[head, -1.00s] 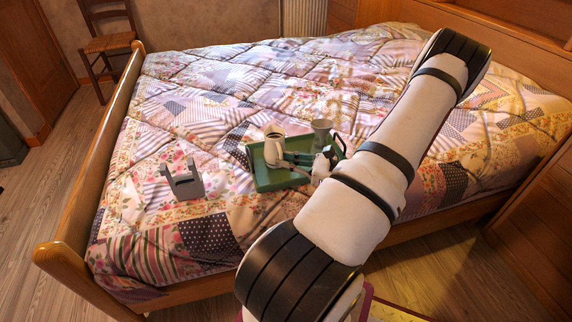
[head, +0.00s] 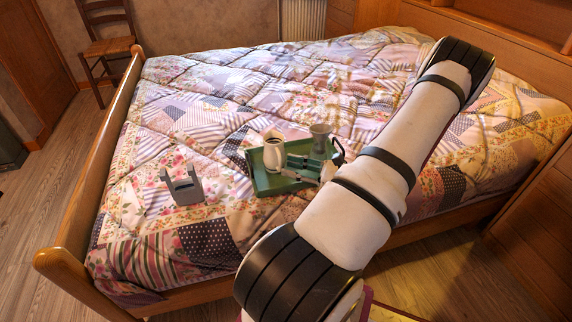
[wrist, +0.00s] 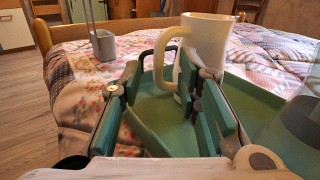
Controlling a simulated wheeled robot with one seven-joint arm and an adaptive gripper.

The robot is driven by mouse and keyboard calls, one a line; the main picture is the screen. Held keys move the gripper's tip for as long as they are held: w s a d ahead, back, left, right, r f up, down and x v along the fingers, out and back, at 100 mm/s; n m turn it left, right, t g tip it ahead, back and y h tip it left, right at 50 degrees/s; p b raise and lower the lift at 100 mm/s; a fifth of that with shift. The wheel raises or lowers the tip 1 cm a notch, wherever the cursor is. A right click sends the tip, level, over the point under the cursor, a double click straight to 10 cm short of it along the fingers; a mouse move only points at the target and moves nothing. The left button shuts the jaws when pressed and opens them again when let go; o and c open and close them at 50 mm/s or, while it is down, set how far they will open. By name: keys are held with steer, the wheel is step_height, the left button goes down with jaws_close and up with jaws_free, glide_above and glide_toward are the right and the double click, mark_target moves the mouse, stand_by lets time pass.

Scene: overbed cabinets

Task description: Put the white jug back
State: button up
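The white jug (head: 273,152) stands upright on the green tray (head: 263,187) on the bed. In the wrist view the jug (wrist: 212,38) is straight ahead, with its loop handle (wrist: 160,50) turned toward me. My gripper (head: 298,168) is just right of the jug, low over the tray. In the wrist view my gripper (wrist: 165,85) has its green-padded fingers spread apart. The handle shows between and beyond the fingertips, with gaps on both sides. Whether a finger touches it, I cannot tell.
A grey cup (head: 320,137) stands at the tray's back right, close to my gripper. A grey holder (head: 184,187) sits on the quilt left of the tray. The wooden footboard (head: 95,190) edges the bed at left. The quilt behind the tray is clear.

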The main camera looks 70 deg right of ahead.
steer(key=s, duration=0.3)
steer(key=s+p, duration=0.1)
steer(key=s, duration=0.5)
steer(key=shift+s+d+p, duration=0.2)
steer(key=shift+d+p, duration=0.15)
steer(key=w+a+r+n+g+y, duration=0.5)
steer(key=w+a+r+n+y, duration=0.25)
steer(key=w+r, duration=0.3)
steer(key=w+a+r+n+g, duration=0.3)
steer(key=a+r+n+g, duration=0.3)
steer(key=a, duration=0.3)
steer(key=w+a+r+n+g, duration=0.3)
steer(key=a+r+n+g, duration=0.35)
steer(key=a, duration=0.35)
steer(key=s+a+r+n+h, duration=0.3)
steer(key=s+a+n+h, duration=0.6)
steer(key=s+a+n, duration=0.3)
steer(key=shift+s+a+r+n, duration=0.25)
steer(key=shift+s+n, duration=0.35)
steer(key=shift+n, duration=0.6)
